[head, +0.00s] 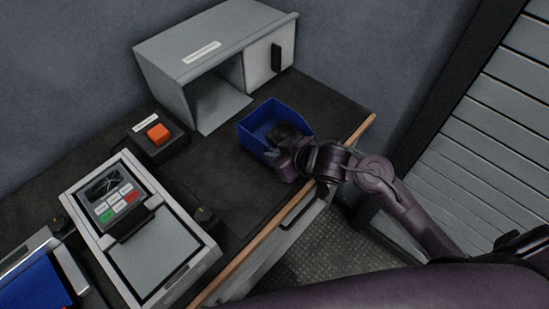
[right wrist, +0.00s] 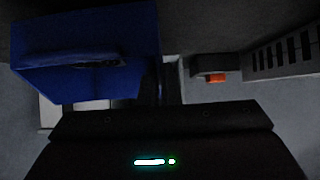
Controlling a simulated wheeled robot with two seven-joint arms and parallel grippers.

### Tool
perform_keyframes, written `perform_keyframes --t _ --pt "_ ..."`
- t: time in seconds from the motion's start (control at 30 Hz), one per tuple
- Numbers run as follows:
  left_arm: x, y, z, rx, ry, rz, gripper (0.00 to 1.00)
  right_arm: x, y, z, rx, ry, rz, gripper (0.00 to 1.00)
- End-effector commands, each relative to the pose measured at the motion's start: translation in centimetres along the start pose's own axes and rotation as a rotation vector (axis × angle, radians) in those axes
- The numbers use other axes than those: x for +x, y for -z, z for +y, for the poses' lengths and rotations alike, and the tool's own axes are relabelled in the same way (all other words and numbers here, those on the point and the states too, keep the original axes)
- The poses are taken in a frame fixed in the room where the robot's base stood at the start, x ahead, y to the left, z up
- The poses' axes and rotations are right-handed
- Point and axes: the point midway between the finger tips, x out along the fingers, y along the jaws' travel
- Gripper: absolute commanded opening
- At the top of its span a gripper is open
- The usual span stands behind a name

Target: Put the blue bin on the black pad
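The blue bin (head: 258,119) is an open-topped box on the dark counter, in front of the grey cabinet's door. The black pad (head: 232,190) looks like a thin dark rectangle on the counter, nearer than the bin and bare. My right gripper (head: 285,134) is at the bin's near right side, with a dark part reaching over the wall into it. Its fingertips are hidden, so its grip is unclear. In the right wrist view, the bin (right wrist: 90,45) fills the upper left, close to the gripper. My left gripper is out of view.
A grey cabinet (head: 170,61) with an open bay stands behind. An orange button (head: 158,133) on a black box is left of the bin. A keypad device (head: 118,200) is at the lower left. The counter has a wooden front edge (head: 358,131).

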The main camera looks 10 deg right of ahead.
Motion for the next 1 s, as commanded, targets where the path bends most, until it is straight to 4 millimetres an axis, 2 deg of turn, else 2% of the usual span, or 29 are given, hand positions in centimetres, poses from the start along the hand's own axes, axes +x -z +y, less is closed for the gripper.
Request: perform_keyframes --t 0.1,0.5,0.7,1.0 --pt "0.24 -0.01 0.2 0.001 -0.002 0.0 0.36 0.74 -0.87 0.0 -0.001 -0.001 0.004 0.0" --pt "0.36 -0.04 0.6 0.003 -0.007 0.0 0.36 1.0 -1.19 0.03 -0.001 -0.002 0.006 0.0" --pt "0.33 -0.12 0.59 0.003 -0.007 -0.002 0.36 1.01 -1.31 0.0 -0.001 -0.001 0.002 0.25" --pt "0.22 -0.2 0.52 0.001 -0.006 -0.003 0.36 0.86 -1.1 0.01 -0.001 -0.001 0.002 0.25"
